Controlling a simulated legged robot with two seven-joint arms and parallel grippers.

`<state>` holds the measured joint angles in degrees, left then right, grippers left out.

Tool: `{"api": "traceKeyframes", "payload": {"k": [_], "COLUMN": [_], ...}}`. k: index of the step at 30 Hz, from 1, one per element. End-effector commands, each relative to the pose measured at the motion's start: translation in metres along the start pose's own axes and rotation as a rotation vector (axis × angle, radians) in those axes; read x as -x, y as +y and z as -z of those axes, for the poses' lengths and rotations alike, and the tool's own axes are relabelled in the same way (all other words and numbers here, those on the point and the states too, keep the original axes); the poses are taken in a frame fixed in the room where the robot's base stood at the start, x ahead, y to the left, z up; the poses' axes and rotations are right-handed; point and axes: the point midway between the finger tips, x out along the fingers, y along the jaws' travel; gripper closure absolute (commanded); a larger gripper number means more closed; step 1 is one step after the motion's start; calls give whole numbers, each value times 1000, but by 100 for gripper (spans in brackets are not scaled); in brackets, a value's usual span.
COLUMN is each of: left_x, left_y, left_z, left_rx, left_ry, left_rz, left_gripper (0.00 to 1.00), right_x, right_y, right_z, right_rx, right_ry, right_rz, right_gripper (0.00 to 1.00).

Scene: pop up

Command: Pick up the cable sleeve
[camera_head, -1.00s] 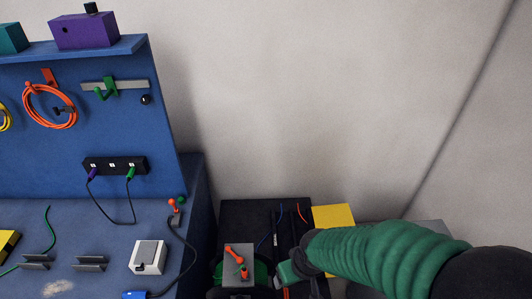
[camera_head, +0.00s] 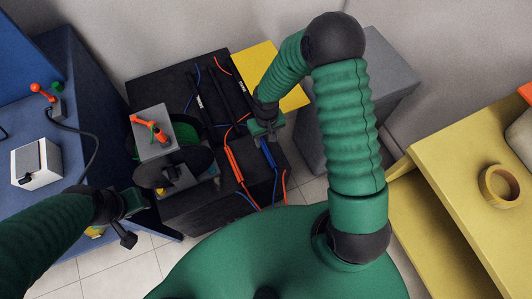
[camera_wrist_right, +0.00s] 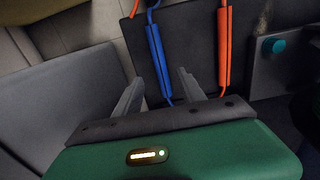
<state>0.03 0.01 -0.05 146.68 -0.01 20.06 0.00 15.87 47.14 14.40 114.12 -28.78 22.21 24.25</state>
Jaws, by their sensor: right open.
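A blue cable sleeve (camera_head: 268,153) and an orange cable sleeve (camera_head: 234,164), each around a thin cable, lie on the black bench (camera_head: 163,85). My right gripper (camera_head: 268,133) is open over the bench, close to the upper end of the blue sleeve. In the right wrist view the blue sleeve (camera_wrist_right: 158,60) shows beyond and between the two open fingers (camera_wrist_right: 160,90), with nothing held. The orange sleeve (camera_wrist_right: 224,55) is to their right. Contact with the blue sleeve cannot be told. My left gripper (camera_head: 128,212) is at the lower left, away from the sleeves; its jaws are unclear.
Dark sleeves (camera_head: 218,83) lie farther back on the bench. A yellow panel (camera_head: 255,62) and a grey box (camera_head: 385,85) are behind and right. A yellow shelf (camera_head: 465,150) holds a tape roll (camera_head: 500,185).

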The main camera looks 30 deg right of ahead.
Motion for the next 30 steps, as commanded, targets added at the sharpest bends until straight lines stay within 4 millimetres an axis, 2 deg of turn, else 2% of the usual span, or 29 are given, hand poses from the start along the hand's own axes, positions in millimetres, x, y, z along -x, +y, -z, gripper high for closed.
{"api": "traceKeyframes", "payload": {"k": [1, 8, 12, 15, 21, 23, 30], "left_x": [-7, -15, -31, -36, -34, -34, -34], "left_y": [0, 0, 0, 0, 0, 0, 0], "left_z": [-2, -3, -7, -8, -8, -8, -8], "left_rx": [-1, -2, -2, -1, -1, -1, -2], "left_ry": [0, 1, 0, 0, 0, 0, 0], "left_rz": [0, 0, 0, 0, 0, 0, 0], "left_gripper": [64, 64, 64, 64, 64, 64, 64], "right_x": [-14, -35, -62, -75, -75, -75, -75], "right_y": [0, -2, -9, -8, -7, -7, -7], "right_z": [0, -1, -2, -1, -1, -1, -1], "right_rx": [0, 0, 1, -1, -1, -1, -1], "right_ry": [-1, 0, 0, 1, 3, 3, 2], "right_rz": [1, 0, -1, -3, -1, -1, -1], "right_gripper": [53, 53, 53, 53, 53, 58, 89]}}
